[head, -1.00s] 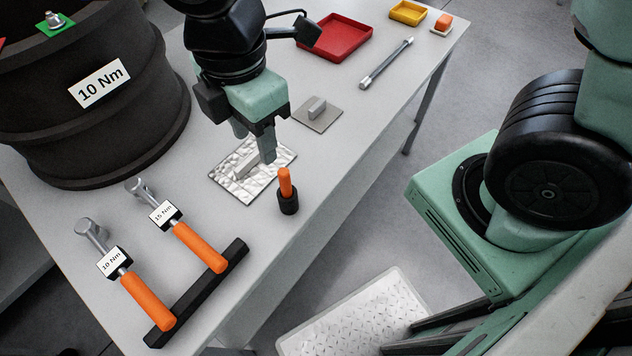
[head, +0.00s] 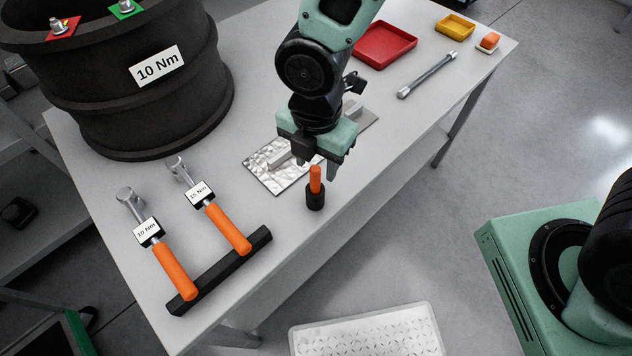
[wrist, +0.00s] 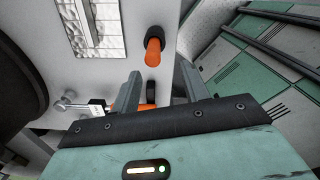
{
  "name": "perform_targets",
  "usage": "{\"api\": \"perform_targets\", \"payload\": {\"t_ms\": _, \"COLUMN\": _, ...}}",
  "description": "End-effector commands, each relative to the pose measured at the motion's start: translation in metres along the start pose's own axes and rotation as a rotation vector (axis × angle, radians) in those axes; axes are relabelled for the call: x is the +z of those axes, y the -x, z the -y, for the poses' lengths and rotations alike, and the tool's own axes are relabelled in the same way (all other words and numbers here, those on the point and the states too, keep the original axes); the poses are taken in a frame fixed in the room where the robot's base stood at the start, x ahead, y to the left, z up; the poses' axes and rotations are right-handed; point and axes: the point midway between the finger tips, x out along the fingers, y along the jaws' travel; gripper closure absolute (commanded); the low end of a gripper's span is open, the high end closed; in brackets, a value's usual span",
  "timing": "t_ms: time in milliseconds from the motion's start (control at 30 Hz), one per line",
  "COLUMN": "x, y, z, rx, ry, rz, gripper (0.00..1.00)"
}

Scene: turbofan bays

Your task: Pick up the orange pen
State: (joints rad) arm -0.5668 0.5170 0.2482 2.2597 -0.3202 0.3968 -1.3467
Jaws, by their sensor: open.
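The orange pen (head: 315,179) stands upright in a small black cup (head: 315,200) near the table's front edge. In the wrist view the pen (wrist: 154,50) shows end-on, just beyond the fingertips and roughly midway between them. My gripper (head: 316,172) is open and empty, pointing down just behind and above the pen. In the wrist view my gripper (wrist: 158,80) has its two fingers spread apart, with nothing between them.
Two orange-handled torque wrenches (head: 228,229) rest on a black bar (head: 222,270) at left. A silver plate with a handle (head: 266,170) lies behind the gripper. A large dark drum (head: 150,105) stands at back left. A red tray (head: 385,45) lies farther back.

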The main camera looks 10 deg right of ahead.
Motion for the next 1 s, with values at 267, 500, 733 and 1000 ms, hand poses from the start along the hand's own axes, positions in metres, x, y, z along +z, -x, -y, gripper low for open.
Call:
{"api": "perform_targets", "payload": {"t_ms": 267, "x": 0.000, "y": -0.024, "z": 0.000, "rx": -0.001, "ry": -0.001, "rz": 0.000, "gripper": 0.55}}
{"api": "perform_targets", "payload": {"t_ms": 500, "x": 0.008, "y": -0.049, "z": -0.006, "rx": -0.004, "ry": 0.000, "rz": 0.000, "gripper": 0.55}}
{"api": "perform_targets", "payload": {"t_ms": 733, "x": 0.009, "y": -0.072, "z": -0.008, "rx": -0.001, "ry": 0.000, "rz": 0.000, "gripper": 0.55}}
{"api": "perform_targets", "payload": {"t_ms": 1000, "x": 0.009, "y": -0.075, "z": -0.008, "rx": 0.001, "ry": -0.001, "rz": 0.000, "gripper": 0.55}}
